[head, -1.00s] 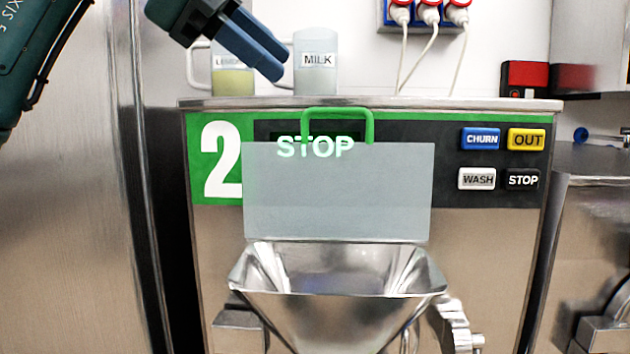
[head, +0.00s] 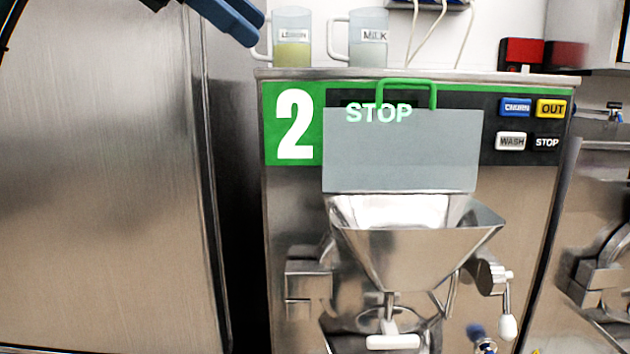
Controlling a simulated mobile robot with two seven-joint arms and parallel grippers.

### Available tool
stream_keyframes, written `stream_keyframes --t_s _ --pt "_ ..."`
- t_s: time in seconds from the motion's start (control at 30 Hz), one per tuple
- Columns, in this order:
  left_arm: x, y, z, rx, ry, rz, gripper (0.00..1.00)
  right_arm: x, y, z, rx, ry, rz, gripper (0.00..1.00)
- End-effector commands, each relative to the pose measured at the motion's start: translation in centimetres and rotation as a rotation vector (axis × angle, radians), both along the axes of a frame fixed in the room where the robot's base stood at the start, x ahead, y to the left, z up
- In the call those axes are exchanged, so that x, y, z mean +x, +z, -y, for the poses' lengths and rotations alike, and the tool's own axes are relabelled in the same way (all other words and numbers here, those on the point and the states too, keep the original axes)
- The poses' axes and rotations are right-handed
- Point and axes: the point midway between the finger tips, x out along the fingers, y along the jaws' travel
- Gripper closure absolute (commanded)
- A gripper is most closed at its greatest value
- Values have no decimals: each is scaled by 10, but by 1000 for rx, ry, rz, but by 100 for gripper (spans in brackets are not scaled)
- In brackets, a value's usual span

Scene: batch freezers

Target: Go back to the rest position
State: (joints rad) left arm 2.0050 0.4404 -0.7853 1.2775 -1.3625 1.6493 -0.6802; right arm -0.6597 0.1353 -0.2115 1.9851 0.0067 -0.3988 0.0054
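My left gripper (head: 240,22) shows at the top edge, with blue fingers close together, left of the lemon jug and above the level of the machine top. I see nothing held in it, but whether the fingers fully meet is not clear. My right gripper is not in view. Batch freezer 2 (head: 295,210) stands in the middle, its display reading STOP. Its grey translucent lid with a green handle (head: 400,152) is upright behind the steel hopper (head: 415,255), whose top is open.
On the machine top stand a lemon jug (head: 292,55) with yellow liquid and a milk jug (head: 369,52). A red and black box (head: 522,54) is at the back right. A tall steel cabinet (head: 100,200) fills the left. Another machine (head: 600,265) is at the right edge.

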Motion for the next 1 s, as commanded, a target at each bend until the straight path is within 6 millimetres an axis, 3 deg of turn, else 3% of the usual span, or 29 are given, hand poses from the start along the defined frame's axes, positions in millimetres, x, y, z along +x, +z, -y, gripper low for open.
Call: stream_keyframes --t_s 0.03,0.3,0.53,0.67,0.77,0.87,0.97,1.0 --pt "5 -13 14 -51 -37 -32 69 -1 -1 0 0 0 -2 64" --pt "9 -49 72 -418 -199 -216 69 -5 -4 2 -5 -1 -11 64" --pt "11 -73 97 -935 -283 -547 69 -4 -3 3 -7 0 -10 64" --pt "25 -89 81 -1304 -253 -804 69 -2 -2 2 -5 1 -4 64" --pt "45 -112 57 -1587 -179 -1008 69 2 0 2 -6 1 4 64" --pt "68 -149 25 -1870 -56 -1212 69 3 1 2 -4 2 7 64" --pt "87 -203 -10 -2144 117 -1405 69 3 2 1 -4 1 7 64" --pt "92 -229 -24 -2252 202 -1479 69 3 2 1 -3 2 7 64"
